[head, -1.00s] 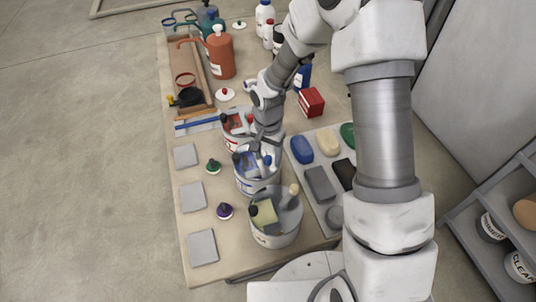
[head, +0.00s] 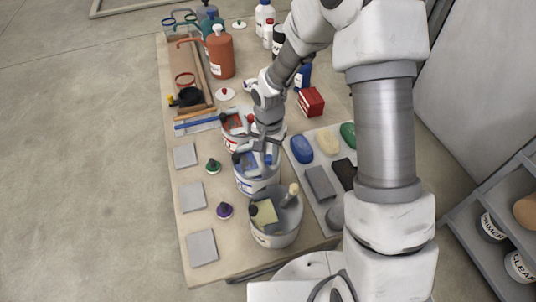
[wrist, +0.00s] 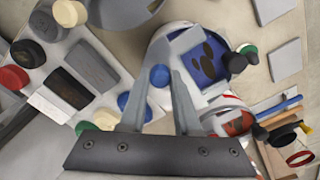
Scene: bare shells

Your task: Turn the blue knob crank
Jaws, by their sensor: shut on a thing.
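The crank's blue knob (wrist: 159,77) sits between the two fingers of my gripper (wrist: 160,82) in the wrist view, and the gripper is shut on it. The white bucket (wrist: 163,45) with blue contents (wrist: 208,62) lies beneath and beside the knob; a pale flat crank piece crosses its mouth. In the head view my gripper (head: 266,146) is over the far side of this bucket (head: 257,187). The knob is small and mostly hidden by the gripper there.
A grey bucket (head: 277,238) with a sponge and a wooden-handled tool stands in front. A bucket with red contents (head: 235,143) is behind. A tray (head: 322,209) of coloured blocks lies to the right. Grey pads and small knobbed discs lie to the left.

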